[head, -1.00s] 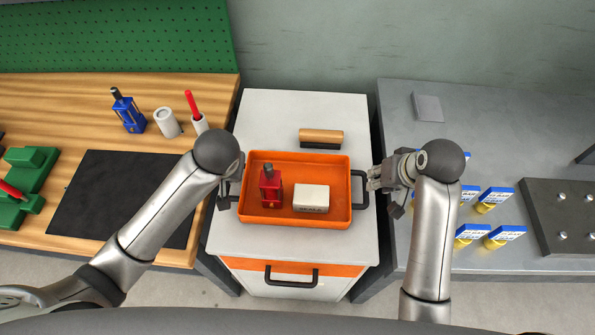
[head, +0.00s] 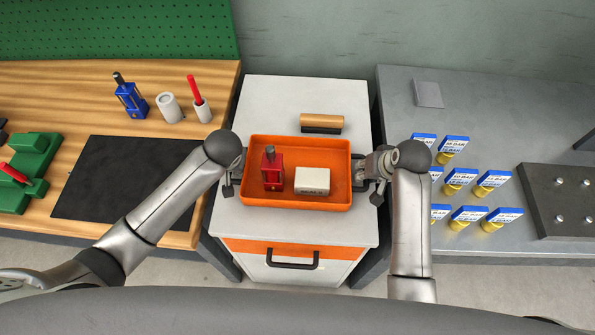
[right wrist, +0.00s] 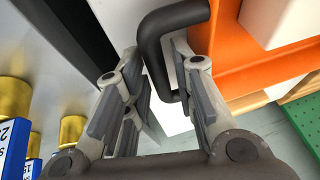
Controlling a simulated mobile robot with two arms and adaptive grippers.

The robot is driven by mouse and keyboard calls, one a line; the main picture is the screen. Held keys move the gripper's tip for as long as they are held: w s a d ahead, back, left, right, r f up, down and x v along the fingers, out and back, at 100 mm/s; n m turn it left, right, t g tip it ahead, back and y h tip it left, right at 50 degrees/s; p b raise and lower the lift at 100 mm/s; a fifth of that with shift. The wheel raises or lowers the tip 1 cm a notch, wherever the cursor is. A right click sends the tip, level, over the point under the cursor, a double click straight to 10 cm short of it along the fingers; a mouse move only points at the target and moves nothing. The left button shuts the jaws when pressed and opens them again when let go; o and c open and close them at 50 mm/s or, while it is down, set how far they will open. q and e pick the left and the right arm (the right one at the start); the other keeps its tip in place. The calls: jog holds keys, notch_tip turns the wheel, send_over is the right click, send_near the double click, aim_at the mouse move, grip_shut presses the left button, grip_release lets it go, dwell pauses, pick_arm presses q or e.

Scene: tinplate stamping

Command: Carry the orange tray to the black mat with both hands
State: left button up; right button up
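The orange tray (head: 295,199) rests on the white cabinet top, holding a red stamp-like object (head: 272,170) and a white block (head: 312,181). The black mat (head: 125,180) lies flat on the wooden bench to the left. My left gripper (head: 230,182) is at the tray's left handle, which it mostly hides; its fingers are too small to read. My right gripper (head: 374,178) is at the right handle. In the right wrist view, the black handle (right wrist: 153,45) passes between its two fingers, which stand apart with a gap.
A wooden-handled brush (head: 321,122) lies behind the tray on the cabinet (head: 290,95). Several blue-and-white labelled pieces (head: 467,215) stand on the grey right table.

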pick_arm(q)
jog(key=shift+w+a+f, duration=0.1)
jog(key=shift+w+f, duration=0.2)
jog(key=shift+f, duration=0.3)
pick_arm(e)
jog(key=shift+w+a+f, duration=0.1)
jog(key=shift+w+f, duration=0.2)
jog(key=shift+f, duration=0.3)
pick_arm(q)
grip_shut()
pick_arm(e)
grip_shut()
pick_arm(q)
jog(key=shift+w+r, duration=0.1)
jog(key=shift+r, duration=0.05)
pick_arm(e)
jog(key=shift+w+r, duration=0.1)
jog(key=shift+r, duration=0.05)
